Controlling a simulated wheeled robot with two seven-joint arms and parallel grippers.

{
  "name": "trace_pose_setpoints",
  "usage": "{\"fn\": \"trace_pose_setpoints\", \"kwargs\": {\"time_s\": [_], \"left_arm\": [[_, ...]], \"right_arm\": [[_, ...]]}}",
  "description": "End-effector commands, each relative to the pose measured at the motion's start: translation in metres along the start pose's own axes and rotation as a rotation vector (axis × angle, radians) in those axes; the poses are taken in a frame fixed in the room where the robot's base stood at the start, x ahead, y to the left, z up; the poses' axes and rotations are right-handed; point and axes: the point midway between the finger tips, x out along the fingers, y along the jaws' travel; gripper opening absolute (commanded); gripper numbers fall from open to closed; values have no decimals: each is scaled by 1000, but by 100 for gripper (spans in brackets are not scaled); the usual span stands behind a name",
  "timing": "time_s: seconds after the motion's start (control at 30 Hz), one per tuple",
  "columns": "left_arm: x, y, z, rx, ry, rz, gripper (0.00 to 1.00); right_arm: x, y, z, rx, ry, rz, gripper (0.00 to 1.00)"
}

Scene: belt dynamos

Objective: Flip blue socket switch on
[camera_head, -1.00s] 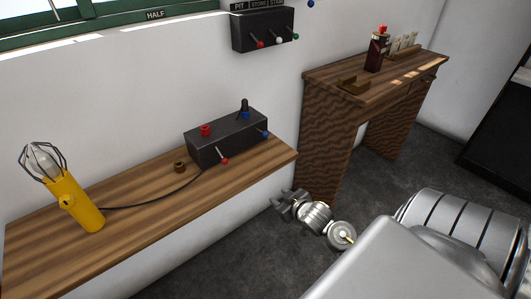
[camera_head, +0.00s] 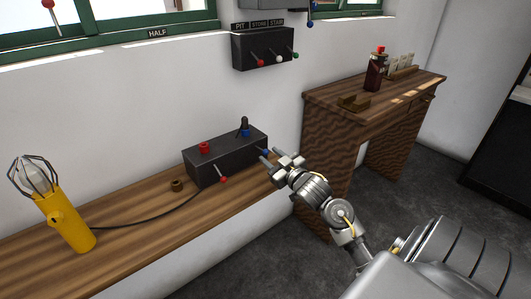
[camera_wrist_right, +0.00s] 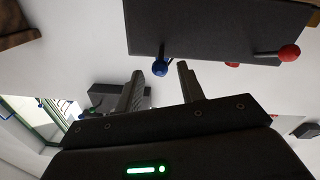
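A dark box (camera_head: 222,162) sits on the wooden shelf and carries a red socket (camera_head: 204,147) and a blue socket (camera_head: 245,133). A black plug stands in the blue socket. On its front are a red-tipped switch (camera_head: 223,180) and a blue-tipped switch (camera_head: 266,152). My right gripper (camera_head: 271,157) is open and empty beside the box's right end, with its fingertips close to the blue switch. In the right wrist view the blue knob (camera_wrist_right: 160,68) appears between the spread fingertips (camera_wrist_right: 161,72); contact cannot be told. My left gripper is out of view.
A yellow caged lamp (camera_head: 68,220) stands on the shelf (camera_head: 140,245), its cable running to the box. A small brown ring (camera_head: 177,185) lies between them. A wall box with levers (camera_head: 262,48) hangs above. A wooden desk (camera_head: 330,110) stands behind my right arm.

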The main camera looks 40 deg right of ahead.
Motion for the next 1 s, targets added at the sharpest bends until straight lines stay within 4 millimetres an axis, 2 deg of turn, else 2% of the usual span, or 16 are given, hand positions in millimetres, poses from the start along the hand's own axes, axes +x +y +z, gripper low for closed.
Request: {"fn": "trace_pose_setpoints", "kwargs": {"time_s": [0.1, 0.23, 0.6, 0.9, 1.0], "left_arm": [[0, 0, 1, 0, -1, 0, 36], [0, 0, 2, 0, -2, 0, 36], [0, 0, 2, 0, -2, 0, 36], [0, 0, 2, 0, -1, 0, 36], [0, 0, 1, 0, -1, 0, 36]], "right_arm": [[19, 0, -1, 2, 1, 0, 39], [30, 0, 0, 1, 0, 0, 39], [36, 0, 0, 1, -1, 0, 39], [36, 0, 0, 0, -1, 0, 1], [36, 0, 0, 0, -2, -1, 0]]}}
